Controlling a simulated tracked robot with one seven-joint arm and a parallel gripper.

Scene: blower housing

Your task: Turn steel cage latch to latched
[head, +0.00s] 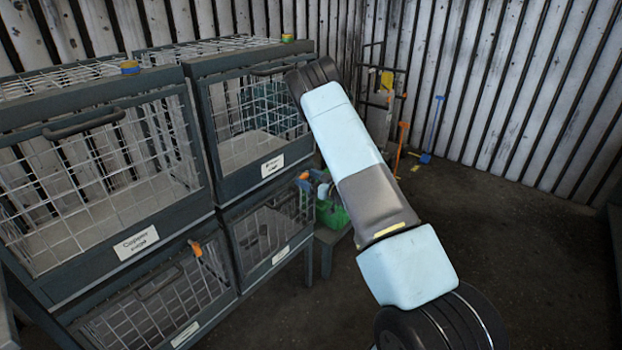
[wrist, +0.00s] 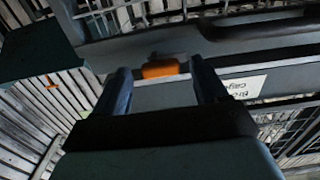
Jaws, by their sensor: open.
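In the wrist view my gripper (wrist: 160,67) is open, with one finger on each side of an orange latch tab (wrist: 162,69) on a grey cage frame. The tab shows in the gap, and no contact with the fingers is visible. In the head view my arm hides the gripper. There an orange latch (head: 304,176) shows on the lower right cage, and another orange latch (head: 195,248) on the lower left cage. I cannot read which cage is labelled steel.
Wire cages stand stacked at left, including the copper cage (head: 60,185) with its dark handle (head: 84,124). A green bin (head: 334,213) stands beside the lower right cage. A partly hidden white label (wrist: 243,87) is right of the fingers. The floor (head: 540,240) at right is clear.

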